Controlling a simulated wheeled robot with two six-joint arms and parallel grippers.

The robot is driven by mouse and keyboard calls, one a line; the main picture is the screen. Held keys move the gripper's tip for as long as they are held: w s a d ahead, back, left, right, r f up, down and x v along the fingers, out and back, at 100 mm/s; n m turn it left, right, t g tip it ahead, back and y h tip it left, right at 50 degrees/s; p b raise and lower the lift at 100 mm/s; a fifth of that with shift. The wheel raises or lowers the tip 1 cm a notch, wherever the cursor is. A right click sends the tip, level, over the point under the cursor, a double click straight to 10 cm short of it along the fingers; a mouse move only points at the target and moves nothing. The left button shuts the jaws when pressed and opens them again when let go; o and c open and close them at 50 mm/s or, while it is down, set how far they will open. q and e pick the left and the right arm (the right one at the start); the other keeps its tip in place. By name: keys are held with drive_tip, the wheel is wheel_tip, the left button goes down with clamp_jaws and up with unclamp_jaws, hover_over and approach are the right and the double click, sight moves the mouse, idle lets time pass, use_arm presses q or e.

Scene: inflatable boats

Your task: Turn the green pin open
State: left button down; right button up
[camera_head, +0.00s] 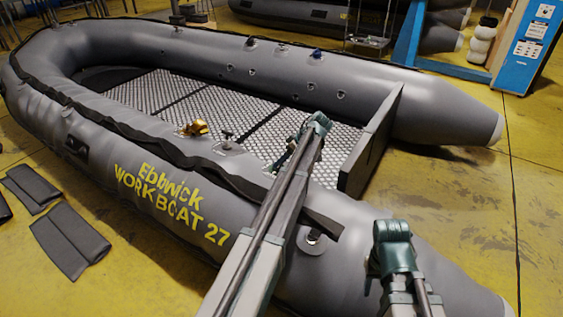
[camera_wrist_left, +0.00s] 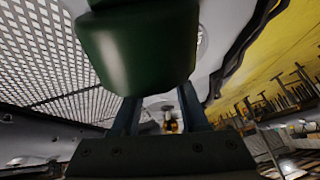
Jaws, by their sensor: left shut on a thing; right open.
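My left gripper (camera_wrist_left: 160,102) shows in the wrist view as two dark fingers rising from a bolted bar. It is shut, and a large rounded dark green block (camera_wrist_left: 138,45), which I take for the green pin, stands at the fingers' far ends. Where the fingertips meet it is hidden. In the head view my left arm reaches over the boat's near tube (camera_head: 180,175). The pin cannot be made out there. My right arm shows at the lower right, and its fingers cannot be seen.
The grey inflatable boat has a patterned floor (camera_head: 215,107) and a dark stern board (camera_head: 370,145). A brass-coloured fitting (camera_head: 194,127) and a small dark fitting (camera_head: 227,138) sit on the near side. Grey pads (camera_head: 70,240) lie on the yellow floor. A blue stand (camera_head: 530,45) is behind.

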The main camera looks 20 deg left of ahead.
use_arm(q)
drive_tip(key=shift+n, duration=0.4)
drive_tip(key=shift+c, duration=2.1)
unclamp_jaws()
drive_tip(key=p+v, duration=1)
drive_tip(key=v, duration=0.2)
drive_tip(key=shift+w+d+r, duration=0.15)
drive_tip(key=shift+w+r, duration=0.05)
drive_tip(key=shift+r, duration=0.15)
drive_tip(key=shift+d+r+p, duration=0.3)
drive_tip(key=shift+d+p, duration=0.1)
drive_tip(key=shift+p, duration=0.15)
use_arm(e)
wheel_tip(320, 180, up, 11)
